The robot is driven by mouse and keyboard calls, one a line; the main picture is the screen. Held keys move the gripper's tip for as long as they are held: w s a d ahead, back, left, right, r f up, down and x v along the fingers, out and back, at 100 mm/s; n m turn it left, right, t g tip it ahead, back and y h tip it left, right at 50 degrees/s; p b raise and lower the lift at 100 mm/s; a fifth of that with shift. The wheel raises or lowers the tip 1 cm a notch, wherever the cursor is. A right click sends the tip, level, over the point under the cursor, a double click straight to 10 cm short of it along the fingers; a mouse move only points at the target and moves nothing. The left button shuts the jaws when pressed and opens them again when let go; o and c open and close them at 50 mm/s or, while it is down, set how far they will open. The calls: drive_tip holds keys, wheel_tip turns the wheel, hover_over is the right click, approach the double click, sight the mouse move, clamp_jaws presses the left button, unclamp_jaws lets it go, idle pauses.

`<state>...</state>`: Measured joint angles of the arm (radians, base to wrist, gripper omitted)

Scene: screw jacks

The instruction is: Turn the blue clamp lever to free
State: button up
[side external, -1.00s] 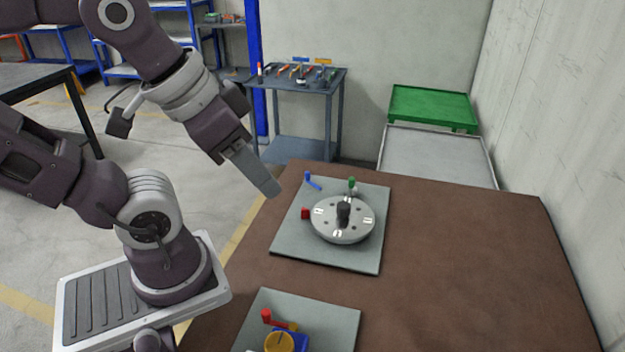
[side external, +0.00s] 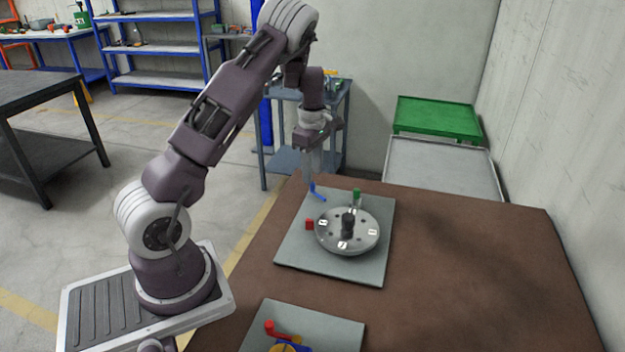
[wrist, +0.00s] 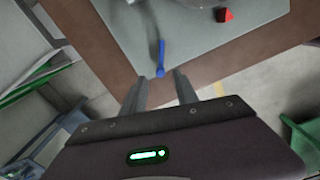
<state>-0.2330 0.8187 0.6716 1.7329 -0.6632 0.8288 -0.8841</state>
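The blue clamp lever (side external: 317,191) stands at the far left corner of the grey plate (side external: 290,252), behind the round grey disc (side external: 347,232). In the wrist view the blue lever (wrist: 160,58) lies just beyond the fingertips, in line with the gap between them. My gripper (side external: 314,177) points down just above the lever in the side external view. In the wrist view my gripper (wrist: 158,78) has its two fingers apart with nothing between them. Whether a finger touches the lever cannot be told.
A green knob (side external: 357,196) and a red block (side external: 309,225) sit beside the disc, which has a dark centre post (side external: 348,222). A second plate (side external: 340,329) with a red lever (side external: 276,327) is at the front. The right side of the brown table (side external: 470,270) is clear.

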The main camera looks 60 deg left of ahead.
wheel_tip(320, 180, down, 3)
drive_tip(key=shift+f, duration=0.2)
clamp_jaws()
drive_tip(key=shift+w+m, duration=0.1)
drive_tip(key=shift+m, duration=0.2)
drive_tip(key=shift+w+m, duration=0.4)
drive_tip(key=shift+m, duration=0.5)
drive_tip(key=m, duration=0.1)
drive_tip(key=w+m, duration=0.1)
drive_tip(key=m, duration=0.1)
drive_tip(key=shift+w+m, duration=0.3)
drive_tip(key=m, duration=0.1)
drive_tip(key=w+m, duration=0.1)
drive_tip(key=m, duration=0.1)
drive_tip(key=shift+w+d+r, duration=0.1)
drive_tip(key=shift+w+d, duration=0.05)
drive_tip(key=shift+d, duration=0.2)
drive_tip(key=shift+w+d+m, duration=0.2)
drive_tip(key=shift+w+m, duration=0.05)
drive_tip(key=shift+m, duration=0.5)
drive_tip(key=shift+w+d+m, duration=0.2)
drive_tip(key=shift+m, duration=0.55)
